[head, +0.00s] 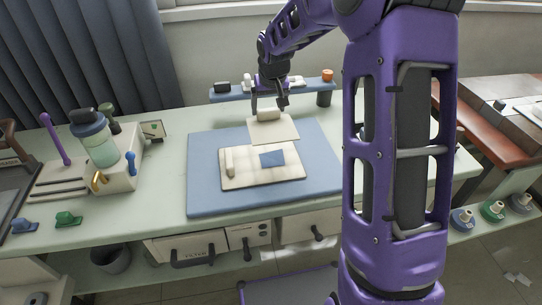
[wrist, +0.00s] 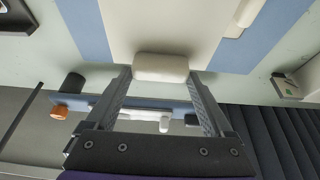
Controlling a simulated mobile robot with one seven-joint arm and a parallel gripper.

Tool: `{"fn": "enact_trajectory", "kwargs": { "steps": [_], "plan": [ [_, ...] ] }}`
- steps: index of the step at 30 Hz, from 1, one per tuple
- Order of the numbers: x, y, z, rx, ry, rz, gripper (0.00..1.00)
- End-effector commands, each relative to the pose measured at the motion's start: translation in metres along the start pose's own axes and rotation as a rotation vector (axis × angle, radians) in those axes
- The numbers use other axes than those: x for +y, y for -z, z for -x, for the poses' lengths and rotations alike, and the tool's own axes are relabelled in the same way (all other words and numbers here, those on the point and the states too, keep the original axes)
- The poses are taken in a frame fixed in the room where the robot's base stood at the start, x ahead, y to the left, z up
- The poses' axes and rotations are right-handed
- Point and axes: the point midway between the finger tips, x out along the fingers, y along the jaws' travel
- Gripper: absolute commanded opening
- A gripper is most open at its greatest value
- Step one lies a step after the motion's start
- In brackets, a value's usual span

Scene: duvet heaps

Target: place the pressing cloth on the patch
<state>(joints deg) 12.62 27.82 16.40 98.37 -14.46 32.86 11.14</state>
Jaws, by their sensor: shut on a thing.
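The pressing cloth (head: 274,131) is a cream sheet with a thick padded bar (head: 268,114) along its back edge. My gripper (head: 268,105) is shut on that bar; the wrist view shows the bar (wrist: 160,67) between both fingers, with the cloth (wrist: 158,28) stretching away from it. The cloth hangs over the back of the blue mat (head: 210,190); I cannot tell its exact height. The patch (head: 272,159) is a small blue rectangle on a cream fabric piece (head: 255,178), in front of the cloth and uncovered in the head view.
A short cream bar (head: 229,161) lies on the fabric's left part. Behind my gripper is a blue rail (head: 229,96) with small items, including an orange-topped one (head: 327,75). A bottle (head: 97,140) stands in a caddy at left. The mat's front is clear.

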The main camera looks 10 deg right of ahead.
Motion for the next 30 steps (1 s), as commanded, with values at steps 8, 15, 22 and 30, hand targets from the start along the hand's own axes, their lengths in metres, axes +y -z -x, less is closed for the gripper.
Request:
{"fn": "enact_trajectory", "kwargs": {
  "steps": [8,15,22,30],
  "plan": [
    [-0.001,-0.018,-0.046,-0.004,0.002,0.001,0.32],
    [0.0,-0.026,-0.065,-0.003,0.001,0.0,0.32],
    [-0.001,-0.036,-0.09,-0.001,0.001,0.0,0.32],
    [0.0,-0.036,-0.091,-0.001,0.001,0.0,0.32]
  ]
}}
